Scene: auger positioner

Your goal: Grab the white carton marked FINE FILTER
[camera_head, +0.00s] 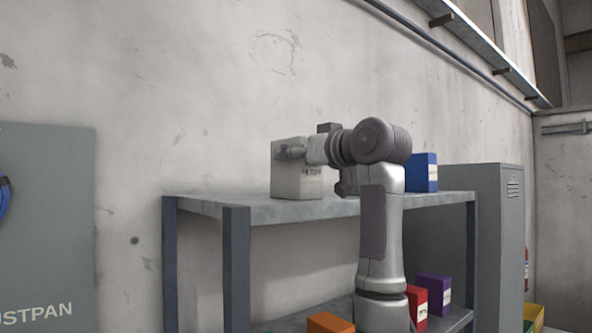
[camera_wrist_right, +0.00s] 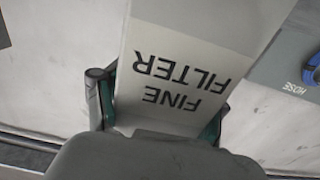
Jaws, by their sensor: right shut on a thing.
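The white carton (camera_head: 291,182) is upright at the top of the grey shelf unit (camera_head: 262,211) in the head view. I cannot tell whether its base touches the shelf top. In the right wrist view the carton (camera_wrist_right: 195,35) fills the middle, with FINE FILTER printed upside down. My right gripper (camera_wrist_right: 158,108) has a finger on each side of the carton and is shut on it. In the head view this gripper (camera_head: 291,153) is at the carton's upper part, and my right arm hides part of the shelf. My left gripper is not in view.
A blue box (camera_head: 422,172) stands on the shelf top, right of my arm. Orange (camera_head: 330,322), red (camera_head: 417,305) and purple (camera_head: 433,288) boxes are on the lower shelf. A grey cabinet (camera_head: 488,240) stands at right. The wall is close behind; the shelf top's left end is clear.

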